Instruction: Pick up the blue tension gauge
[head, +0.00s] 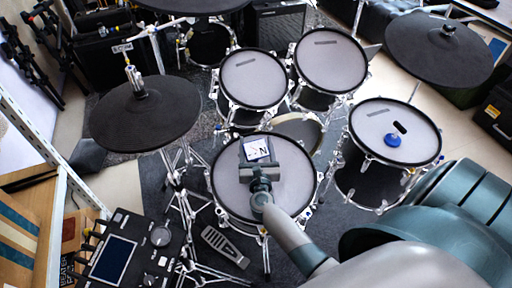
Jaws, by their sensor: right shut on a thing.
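The blue tension gauge (393,140) is a small round blue thing lying on the white mesh head of the floor tom (372,118) at the right. My right gripper (257,151) is over the middle drum pad (232,198), left of the gauge and well apart from it. It is shut on a small white square thing (257,149) with dark marks. My gripper hides part of that thing, and I cannot tell whether it touches the pad. My left gripper is not in view.
Two mesh toms (253,90) (328,75) stand behind. Black cymbal pads (146,125) (438,62) stand at left and back right. A drum module (114,258) is at bottom left. A dark oblong mark (400,128) is beside the gauge.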

